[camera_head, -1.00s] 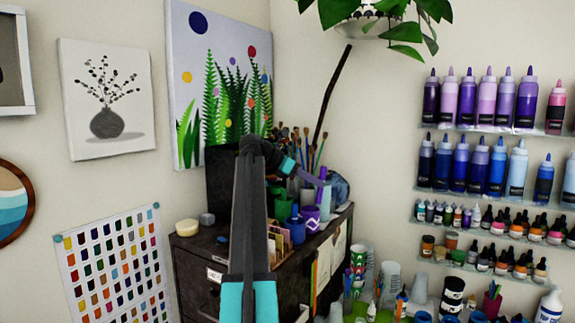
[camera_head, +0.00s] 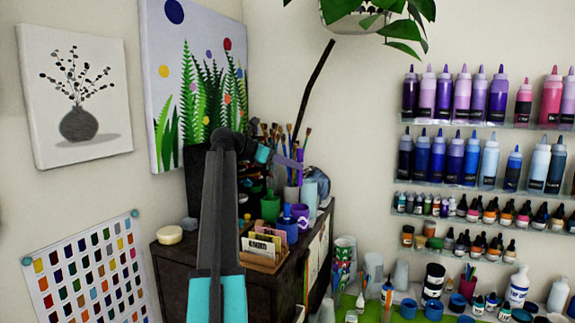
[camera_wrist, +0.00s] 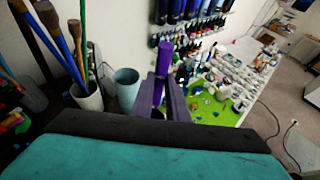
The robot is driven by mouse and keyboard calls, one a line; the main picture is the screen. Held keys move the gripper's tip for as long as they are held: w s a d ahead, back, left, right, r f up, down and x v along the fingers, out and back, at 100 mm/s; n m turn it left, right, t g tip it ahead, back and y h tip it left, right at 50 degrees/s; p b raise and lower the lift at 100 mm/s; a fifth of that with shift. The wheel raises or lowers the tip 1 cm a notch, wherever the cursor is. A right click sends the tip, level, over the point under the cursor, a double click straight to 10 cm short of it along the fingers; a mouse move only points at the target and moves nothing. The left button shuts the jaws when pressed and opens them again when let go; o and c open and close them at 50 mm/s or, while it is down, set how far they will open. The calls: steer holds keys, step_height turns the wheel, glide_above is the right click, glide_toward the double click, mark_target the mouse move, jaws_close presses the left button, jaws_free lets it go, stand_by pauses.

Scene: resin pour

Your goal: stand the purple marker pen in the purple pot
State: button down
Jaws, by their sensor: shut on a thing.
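The purple marker pen (camera_wrist: 159,88) is held upright between the fingers of my gripper (camera_wrist: 165,105) in the wrist view. In the head view, my gripper (camera_head: 296,164) is above the cabinet top, with the pen (camera_head: 299,172) at its tip. The purple pot (camera_head: 301,213) stands on the cabinet among other pots. The pen appears above the pot in this view; its lower end and the exact gap to the pot's rim are hard to make out. I cannot make out the pot in the wrist view, where my gripper body covers the lower part.
A light blue cup (camera_wrist: 127,86) and a white cup of brushes (camera_wrist: 87,98) stand close left of the pen. A green pot (camera_head: 270,208) and a card holder (camera_head: 262,250) share the cabinet top (camera_head: 183,258). Paint bottles line wall shelves at right.

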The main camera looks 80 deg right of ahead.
steer(key=shift+f, duration=0.2)
step_height(320, 180, down, 12)
steer(key=shift+f, duration=0.15)
stand_by(2.1)
steer(key=c, duration=1.7)
jaws_free()
steer(key=shift+o, duration=0.2)
steer(key=shift+w, duration=0.1)
steer(key=b+v, duration=0.5)
steer(key=v, duration=0.8)
steer(key=shift+w+a, duration=0.15)
steer(key=shift+a, duration=0.1)
